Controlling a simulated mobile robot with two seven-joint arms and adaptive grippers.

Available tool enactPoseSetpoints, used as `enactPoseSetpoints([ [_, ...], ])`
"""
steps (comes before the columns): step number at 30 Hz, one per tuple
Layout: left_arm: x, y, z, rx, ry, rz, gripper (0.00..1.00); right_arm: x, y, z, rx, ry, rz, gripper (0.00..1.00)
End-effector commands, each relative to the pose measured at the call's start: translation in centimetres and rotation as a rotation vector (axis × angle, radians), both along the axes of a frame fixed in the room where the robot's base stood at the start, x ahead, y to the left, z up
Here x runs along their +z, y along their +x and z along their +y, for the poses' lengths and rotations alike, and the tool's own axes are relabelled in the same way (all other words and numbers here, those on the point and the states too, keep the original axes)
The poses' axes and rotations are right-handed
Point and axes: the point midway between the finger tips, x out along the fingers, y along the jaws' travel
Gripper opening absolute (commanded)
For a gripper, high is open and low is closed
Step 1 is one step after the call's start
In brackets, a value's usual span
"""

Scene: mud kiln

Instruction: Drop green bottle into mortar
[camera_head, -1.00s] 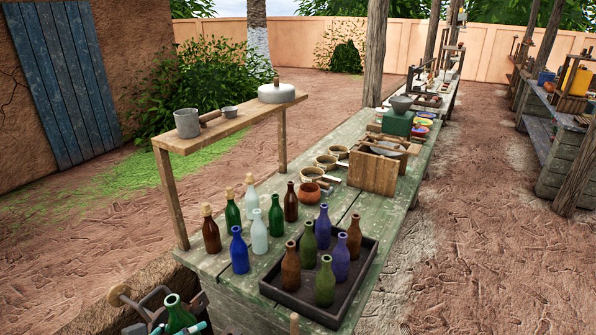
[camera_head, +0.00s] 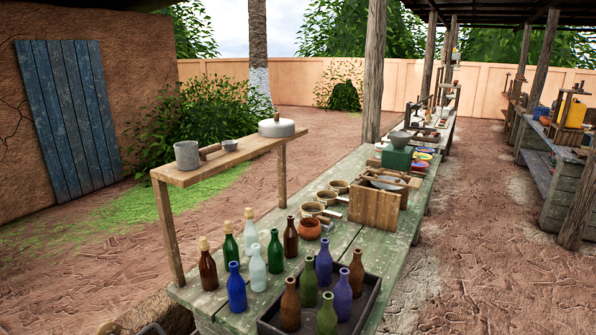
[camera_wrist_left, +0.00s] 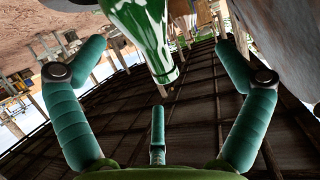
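A green glass bottle (camera_wrist_left: 146,38) is in the left wrist view, its neck pointing to the bottom of the picture and its body cut off at the top. My left gripper (camera_wrist_left: 160,62) has its teal fingers spread around the bottle. A gap shows between the bottle and the right finger, and the middle finger is apart from the mouth. What supports the bottle is out of view. I cannot tell which vessel is the mortar; a grey cup (camera_head: 187,155) stands on the raised shelf and a grey bowl (camera_head: 400,138) on a green block. My right gripper is out of view.
Several bottles, including a dark green one (camera_head: 275,252), stand on the green table (camera_head: 347,228). A dark tray (camera_head: 371,292) holds more bottles at its near end. The wooden shelf (camera_head: 222,158) rises over the table's left edge. Open ground lies right of the table.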

Motion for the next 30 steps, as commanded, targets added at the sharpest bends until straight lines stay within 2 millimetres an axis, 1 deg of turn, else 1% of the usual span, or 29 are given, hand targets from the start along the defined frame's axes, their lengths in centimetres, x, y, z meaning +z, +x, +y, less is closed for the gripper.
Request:
enactPoseSetpoints([
  [8,0.0,-0.4,0.3,0.000,0.001,0.003,1.00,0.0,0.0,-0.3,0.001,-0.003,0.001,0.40],
  [11,0.5,-1.4,1.1,-0.001,0.004,0.003,1.00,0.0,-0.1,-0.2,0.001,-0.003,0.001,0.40],
  [21,3.1,-6.4,5.2,0.000,0.001,0.005,1.00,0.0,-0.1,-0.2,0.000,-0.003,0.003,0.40],
  [26,4.0,-7.9,6.6,0.000,0.001,0.002,1.00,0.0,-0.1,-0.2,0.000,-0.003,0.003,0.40],
  [30,4.4,-8.5,7.1,0.000,0.001,0.001,1.00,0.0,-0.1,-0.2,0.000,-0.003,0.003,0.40],
])
